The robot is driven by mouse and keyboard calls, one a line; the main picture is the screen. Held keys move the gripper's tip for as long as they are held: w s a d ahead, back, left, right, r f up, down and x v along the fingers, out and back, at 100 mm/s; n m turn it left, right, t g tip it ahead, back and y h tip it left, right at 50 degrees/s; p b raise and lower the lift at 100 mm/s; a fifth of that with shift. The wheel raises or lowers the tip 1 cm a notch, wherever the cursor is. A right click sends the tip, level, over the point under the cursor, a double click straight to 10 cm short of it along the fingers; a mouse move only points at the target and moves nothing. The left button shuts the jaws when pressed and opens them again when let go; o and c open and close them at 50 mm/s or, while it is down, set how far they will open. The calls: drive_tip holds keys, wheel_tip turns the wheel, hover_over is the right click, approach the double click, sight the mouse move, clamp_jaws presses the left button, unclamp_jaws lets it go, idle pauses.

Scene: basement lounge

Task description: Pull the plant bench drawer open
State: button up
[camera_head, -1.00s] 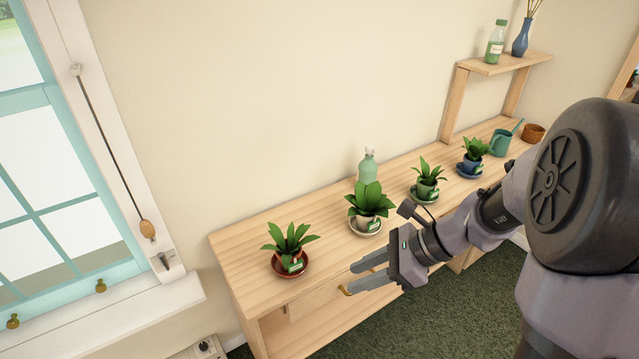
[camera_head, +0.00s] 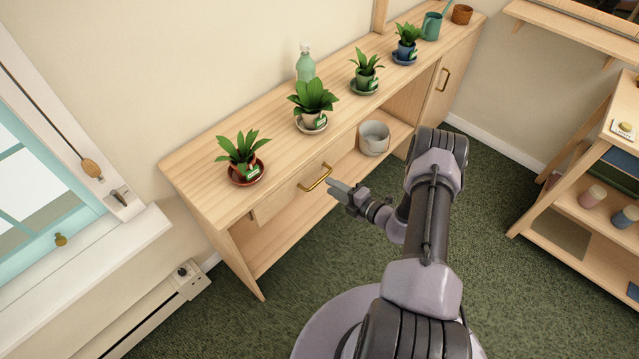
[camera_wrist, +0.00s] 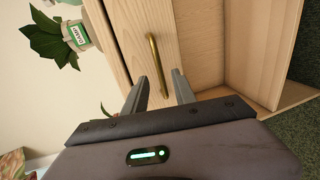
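The plant bench (camera_head: 190,178) is a long pale wooden unit along the wall. Its drawer (camera_head: 282,203) is under the top at the left, with a brass bar handle (camera_head: 316,178). The drawer looks shut or nearly so. My gripper (camera_head: 334,188) is in front of the drawer, just right of the handle and apart from it. In the wrist view, the two fingers are spread and empty, and the handle (camera_wrist: 156,65) lies just beyond the fingertips, roughly between them.
Several potted plants stand on the bench top, one in a red pot (camera_head: 247,172) above the drawer, with a green bottle (camera_head: 305,63) behind. A grey pot (camera_head: 374,138) sits on the lower shelf. A shelf unit (camera_head: 560,195) stands right.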

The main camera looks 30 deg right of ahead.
sight(320, 180)
drive_tip(key=b+x, duration=0.1)
drive_tip(key=x, duration=0.5)
drive_tip(key=shift+w+a, duration=0.1)
clamp_jaws()
idle(1.1)
